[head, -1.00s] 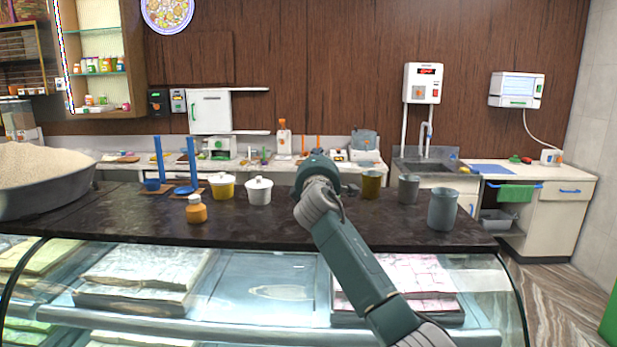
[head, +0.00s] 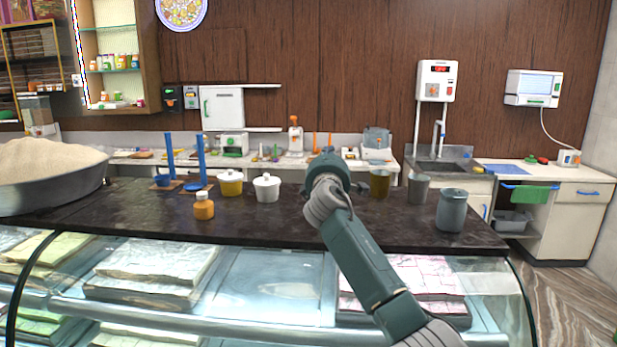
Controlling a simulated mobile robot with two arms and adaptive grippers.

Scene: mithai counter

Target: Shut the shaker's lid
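A small orange jar (head: 204,208) with a narrow top stands upright on the dark counter, left of centre in the head view. It looks like the shaker, but its lid is too small to make out as open or shut. My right gripper (head: 330,168) is above the middle of the counter, well to the right of the orange jar and apart from it. I see it from behind along the arm, and its fingers are hidden. My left gripper is out of view.
A yellow pot (head: 230,187) and a white pot (head: 266,190) stand behind the jar. An olive cup (head: 379,186), a grey cup (head: 418,191) and a grey canister (head: 451,212) stand right of my arm. A large bowl (head: 50,190) fills the left end.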

